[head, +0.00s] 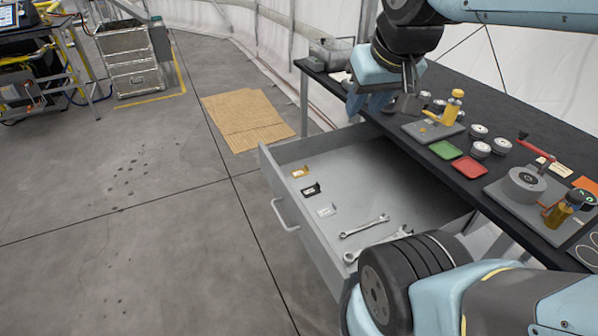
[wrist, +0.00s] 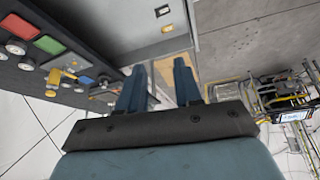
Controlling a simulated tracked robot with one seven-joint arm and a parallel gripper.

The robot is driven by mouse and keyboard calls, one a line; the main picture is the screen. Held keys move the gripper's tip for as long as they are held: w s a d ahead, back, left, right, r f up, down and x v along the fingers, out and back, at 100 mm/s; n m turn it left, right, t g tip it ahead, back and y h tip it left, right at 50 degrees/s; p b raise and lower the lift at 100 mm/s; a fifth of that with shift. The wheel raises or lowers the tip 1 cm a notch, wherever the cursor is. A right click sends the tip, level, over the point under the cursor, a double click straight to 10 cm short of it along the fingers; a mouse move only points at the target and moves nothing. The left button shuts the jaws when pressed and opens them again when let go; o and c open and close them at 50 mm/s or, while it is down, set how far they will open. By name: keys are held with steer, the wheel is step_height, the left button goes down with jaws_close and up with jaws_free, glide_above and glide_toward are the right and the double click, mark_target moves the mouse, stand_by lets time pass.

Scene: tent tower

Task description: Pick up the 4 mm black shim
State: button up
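The black shim (head: 311,189) lies in the open grey drawer (head: 292,222), near its left wall, between a gold shim (head: 299,172) and a silver shim (head: 326,211). In the wrist view the black shim (wrist: 162,11) shows small at the top, beyond the gold shim (wrist: 167,28). My gripper (head: 367,104) is above the table's far left edge, up and to the right of the shims in the head view and apart from them. In the wrist view its two fingers (wrist: 159,68) stand apart with nothing between them. The shims' thickness cannot be read.
Wrenches (head: 365,227) lie in the drawer's near part. The floor left of the drawer is open.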

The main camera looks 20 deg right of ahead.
steer(key=shift+w+d, duration=0.15)
steer(key=shift+w, duration=0.3)
steer(key=shift+w, duration=0.1)
steer(key=n+g, duration=0.3)
steer(key=g, duration=0.3)
glide_above(318, 184)
step_height(318, 184, down, 27)
steer(key=f, duration=0.8)
steer(key=shift+s+f, duration=0.3)
steer(key=shift+f, duration=0.05)
steer(key=shift+w+d+f, duration=0.1)
steer(key=shift+w+f, duration=0.05)
steer(key=shift+f, duration=1.2)
steer(key=shift+w+f, duration=0.15)
steer(key=shift+f, duration=1.15)
